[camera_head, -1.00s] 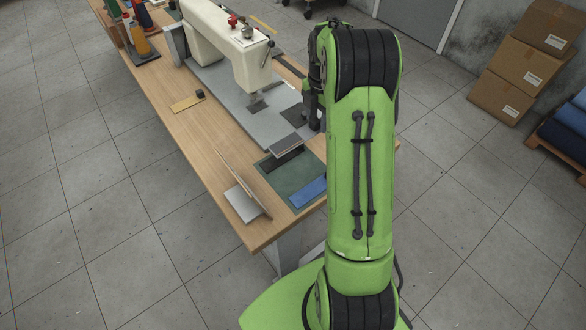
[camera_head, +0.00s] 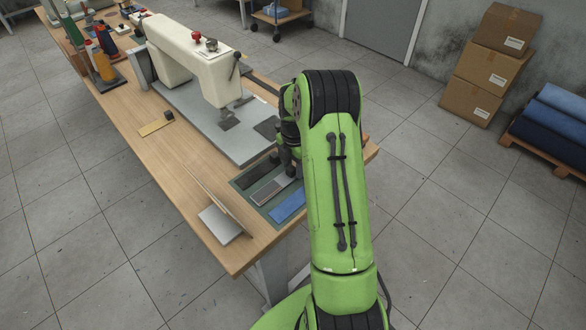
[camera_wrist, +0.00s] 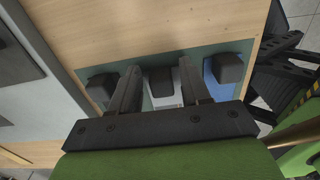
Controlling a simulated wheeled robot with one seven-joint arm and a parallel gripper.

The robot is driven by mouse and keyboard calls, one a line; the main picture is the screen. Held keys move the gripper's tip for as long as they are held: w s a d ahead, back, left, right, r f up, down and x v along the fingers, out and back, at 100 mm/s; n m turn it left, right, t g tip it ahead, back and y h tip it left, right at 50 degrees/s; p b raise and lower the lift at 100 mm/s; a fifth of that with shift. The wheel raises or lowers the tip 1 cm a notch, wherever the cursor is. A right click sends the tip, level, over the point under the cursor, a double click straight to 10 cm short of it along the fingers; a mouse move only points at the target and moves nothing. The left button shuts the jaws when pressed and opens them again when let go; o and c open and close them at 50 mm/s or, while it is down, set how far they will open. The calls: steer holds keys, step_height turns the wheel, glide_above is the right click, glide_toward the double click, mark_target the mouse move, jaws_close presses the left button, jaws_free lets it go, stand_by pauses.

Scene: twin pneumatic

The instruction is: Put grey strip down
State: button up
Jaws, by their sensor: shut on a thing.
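The grey strip (camera_head: 270,189) is at the green mat (camera_head: 245,183), between the black strip (camera_head: 265,176) and the blue strip (camera_head: 288,207). It looks flat and level with the mat; I cannot tell if it touches it. In the wrist view, my gripper (camera_wrist: 158,82) is shut on a dark block on the grey strip (camera_wrist: 166,101). The blue strip (camera_wrist: 219,92) lies to the right with its own dark block. Another dark block (camera_wrist: 100,86) stands to the left. My arm hides much of the gripper in the head view.
The sewing machine (camera_head: 190,55) stands on its grey plate behind the mat. A folded metal stand (camera_head: 220,224) is left of the mat near the table's front edge. A tan strip with a small dark block (camera_head: 156,127) lies on the wooden table (camera_head: 130,105). Thread cones stand far left.

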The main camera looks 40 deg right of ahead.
steer(key=shift+f, duration=0.15)
steer(key=o, duration=1.1)
steer(key=shift+o, duration=0.2)
